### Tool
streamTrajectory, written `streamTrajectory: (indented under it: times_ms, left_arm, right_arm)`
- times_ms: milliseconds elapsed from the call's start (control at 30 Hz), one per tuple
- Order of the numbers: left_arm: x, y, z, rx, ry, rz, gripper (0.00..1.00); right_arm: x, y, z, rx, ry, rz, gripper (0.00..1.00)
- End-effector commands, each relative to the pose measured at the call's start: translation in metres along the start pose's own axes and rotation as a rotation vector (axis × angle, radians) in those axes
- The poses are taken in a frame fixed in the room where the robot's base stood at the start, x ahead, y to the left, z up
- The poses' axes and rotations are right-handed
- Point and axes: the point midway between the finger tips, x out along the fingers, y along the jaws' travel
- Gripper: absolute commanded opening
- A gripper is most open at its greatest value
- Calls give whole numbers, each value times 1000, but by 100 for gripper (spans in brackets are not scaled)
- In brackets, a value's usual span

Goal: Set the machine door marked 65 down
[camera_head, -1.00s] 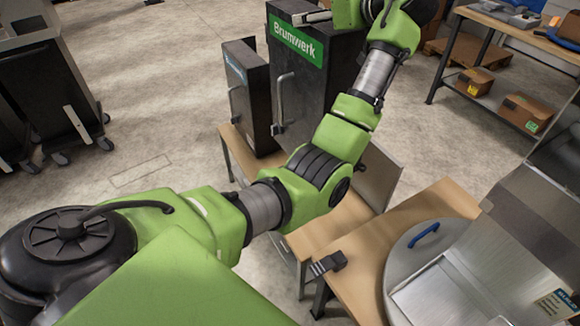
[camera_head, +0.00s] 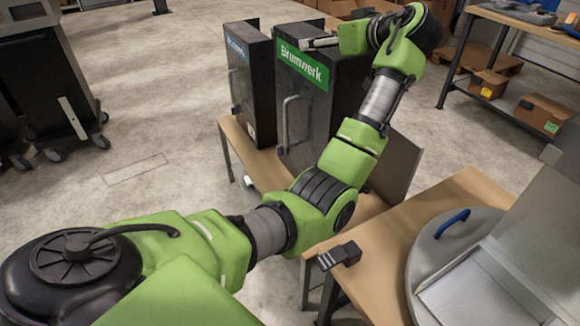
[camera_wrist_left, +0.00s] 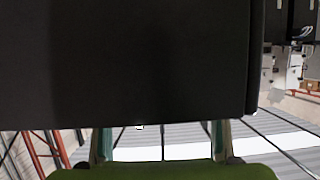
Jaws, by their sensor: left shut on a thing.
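A tall dark machine door (camera_head: 305,115) with a green "Brumwerk" label and a grey bar handle stands upright over the wooden table (camera_head: 262,165). I cannot read a 65 on it. My left gripper (camera_head: 320,43) is at its top edge, shut on it. In the left wrist view a dark, near-black surface (camera_wrist_left: 130,60) with a rounded right edge fills the upper part. My left arm hides the door's lower right and part of the table, so I cannot tell whether the door touches the tabletop. My right gripper is not in view.
A narrower dark cabinet (camera_head: 242,85) with a blue label stands close on the left. A grey panel (camera_head: 402,162) stands to the right. A nearer table carries a round metal lid with a blue handle (camera_head: 452,223). A dark cart (camera_head: 45,80) stands far left; floor between is clear.

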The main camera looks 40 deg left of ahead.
Motion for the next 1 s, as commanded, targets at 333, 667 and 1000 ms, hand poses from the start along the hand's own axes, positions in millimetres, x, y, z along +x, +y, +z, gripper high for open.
streamTrajectory:
  times_ms: [333, 667, 1000]
  left_arm:
    - [5, 0, 11, -4, 11, 2, 8]
    - [22, 0, 56, -1, 11, 1, 8]
    - [31, 1, 78, -2, 10, 1, 8]
  right_arm:
    - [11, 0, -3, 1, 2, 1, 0]
    - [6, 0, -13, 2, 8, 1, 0]
    - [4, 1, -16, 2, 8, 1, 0]
